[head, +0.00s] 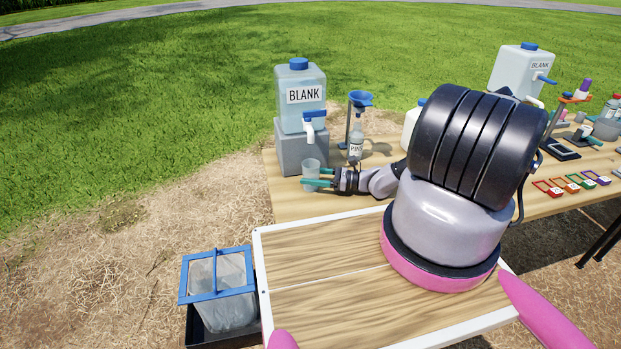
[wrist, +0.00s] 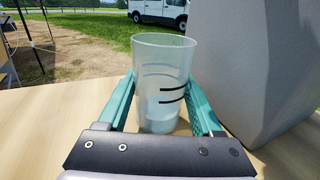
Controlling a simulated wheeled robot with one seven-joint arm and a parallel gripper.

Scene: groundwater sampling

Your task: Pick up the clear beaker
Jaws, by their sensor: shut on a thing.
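The clear beaker (head: 311,169) stands upright near the left end of the wooden table, just in front of the grey block under the BLANK jug. My gripper (head: 318,177) is around it with its teal fingers on either side. In the wrist view the beaker (wrist: 162,75) sits between the fingers, and my gripper (wrist: 163,108) is shut on it. Black marks show on its wall. I cannot tell whether its base touches the table.
The grey block (head: 301,150) is close beside the beaker. The BLANK jug (head: 301,95) has a spigot above the beaker. A blue funnel over a bottle (head: 356,140) stands to the right. A blue-rimmed bin (head: 218,290) is at lower left.

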